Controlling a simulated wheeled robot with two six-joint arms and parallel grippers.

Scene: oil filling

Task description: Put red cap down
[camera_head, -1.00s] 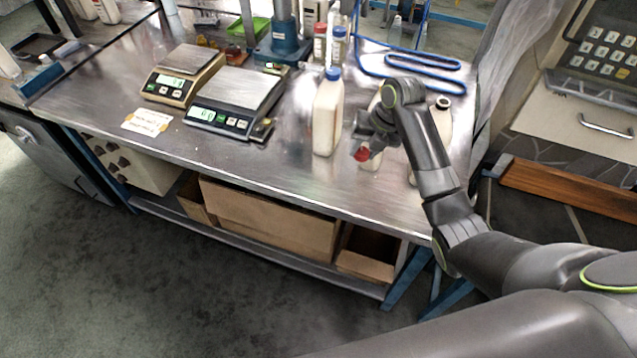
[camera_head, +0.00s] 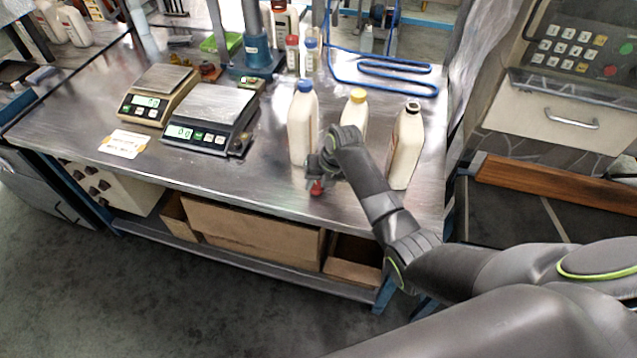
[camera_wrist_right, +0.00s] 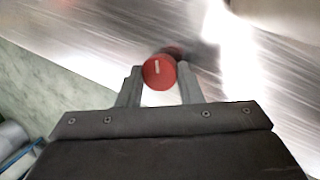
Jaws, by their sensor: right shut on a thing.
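The red cap (camera_wrist_right: 159,72) is between the two fingertips of my right gripper (camera_wrist_right: 160,84), which is shut on it. In the head view the red cap (camera_head: 316,188) is a small red spot below my right gripper (camera_head: 318,170), close to the table's front edge. A dark shadow lies beside the cap on the metal table (camera_head: 270,185). I cannot tell whether the cap touches the tabletop. My left gripper is in neither view.
A blue-capped bottle (camera_head: 303,125), a yellow-capped bottle (camera_head: 354,110) and an open-necked bottle (camera_head: 406,148) stand behind and beside my right gripper. Two scales (camera_head: 205,118) (camera_head: 160,92) stand to the left. The tabletop between the scales and my gripper is clear.

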